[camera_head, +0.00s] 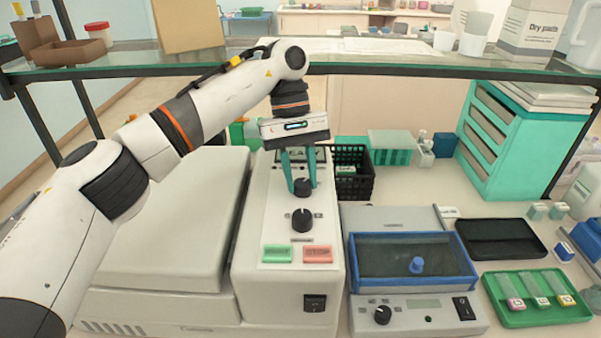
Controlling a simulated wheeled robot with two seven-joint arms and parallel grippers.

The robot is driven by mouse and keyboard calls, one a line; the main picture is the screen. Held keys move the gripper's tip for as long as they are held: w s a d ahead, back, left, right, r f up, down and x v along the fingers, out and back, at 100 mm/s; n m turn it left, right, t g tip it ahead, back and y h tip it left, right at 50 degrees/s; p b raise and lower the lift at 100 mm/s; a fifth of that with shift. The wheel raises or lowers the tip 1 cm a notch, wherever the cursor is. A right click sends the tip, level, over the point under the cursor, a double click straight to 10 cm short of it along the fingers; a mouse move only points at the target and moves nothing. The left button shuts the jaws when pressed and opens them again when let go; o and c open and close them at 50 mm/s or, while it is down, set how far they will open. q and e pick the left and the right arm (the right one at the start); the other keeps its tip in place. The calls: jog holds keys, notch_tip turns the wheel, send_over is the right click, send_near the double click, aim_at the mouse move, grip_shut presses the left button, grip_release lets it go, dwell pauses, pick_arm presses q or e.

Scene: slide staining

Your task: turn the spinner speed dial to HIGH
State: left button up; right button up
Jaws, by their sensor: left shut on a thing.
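The spinner (160,230) is the large off-white machine with a closed lid at the left. Its sloped control panel (265,215) carries two black dials, one behind the other. My left gripper (302,187) points down with its teal fingers around the rear dial (303,188), and is shut on it. The front dial (302,220) stands free just below it. The panel's small markings are too blurred to read, and the rear dial's setting cannot be told. My right gripper is not in view.
Green and red buttons (318,254) and a black rocker switch (315,302) sit nearer the front of the machine. A black basket (352,178) stands close behind right. A blue-framed device (410,290), a green slide tray (580,312) and a glass shelf (400,68) surround the arm.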

pick_arm(q)
jog(key=o, duration=1)
jog(key=shift+c, duration=0.2)
jog(key=shift+w+r, duration=0.2)
jog(key=shift+r, duration=0.25)
jog(key=v, duration=0.5)
jog(key=shift+r, duration=0.25)
jog(key=p+v, duration=0.4)
jog(key=v, duration=0.1)
jog(key=shift+w+a+r, duration=0.1)
jog(key=shift+w+r, duration=0.05)
jog(key=shift+r, duration=0.15)
jog(key=shift+f, duration=0.1)
